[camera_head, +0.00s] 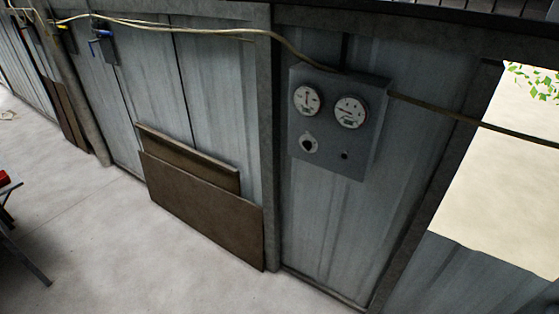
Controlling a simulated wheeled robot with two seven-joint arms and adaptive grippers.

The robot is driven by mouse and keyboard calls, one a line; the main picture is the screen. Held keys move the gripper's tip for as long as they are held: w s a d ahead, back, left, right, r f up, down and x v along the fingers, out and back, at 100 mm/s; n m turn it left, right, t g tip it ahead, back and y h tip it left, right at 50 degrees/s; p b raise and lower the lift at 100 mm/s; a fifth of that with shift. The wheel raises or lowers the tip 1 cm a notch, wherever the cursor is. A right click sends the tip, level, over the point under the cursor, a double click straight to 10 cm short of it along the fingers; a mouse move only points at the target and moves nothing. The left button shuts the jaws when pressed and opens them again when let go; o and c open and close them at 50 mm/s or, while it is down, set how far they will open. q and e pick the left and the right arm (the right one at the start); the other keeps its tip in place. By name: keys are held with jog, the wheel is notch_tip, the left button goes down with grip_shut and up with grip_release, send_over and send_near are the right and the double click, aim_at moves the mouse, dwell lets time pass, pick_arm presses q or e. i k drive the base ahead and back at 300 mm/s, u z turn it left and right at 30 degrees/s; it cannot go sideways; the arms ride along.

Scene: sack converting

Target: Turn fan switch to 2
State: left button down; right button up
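A grey metal control box (331,155) hangs on the corrugated wall, right of the middle of the head view. It carries two round white gauges, the left gauge (307,99) and the right gauge (350,112). Neither of my grippers is in view.
Brown boards (200,205) lean against the wall left of the box. A cable (440,107) runs along the wall past the box. A dark-legged table (12,225) with a red item stands at the left edge. The concrete floor (120,260) in front is clear.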

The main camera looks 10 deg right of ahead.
aim_at(306, 144)
jog(key=u, duration=0.35)
jog(key=k, duration=0.85)
jog(key=u, duration=1.15)
jog(key=i, duration=1.65)
jog(key=z, duration=1.1)
jog(key=i, duration=0.6)
jog(key=z, duration=0.7)
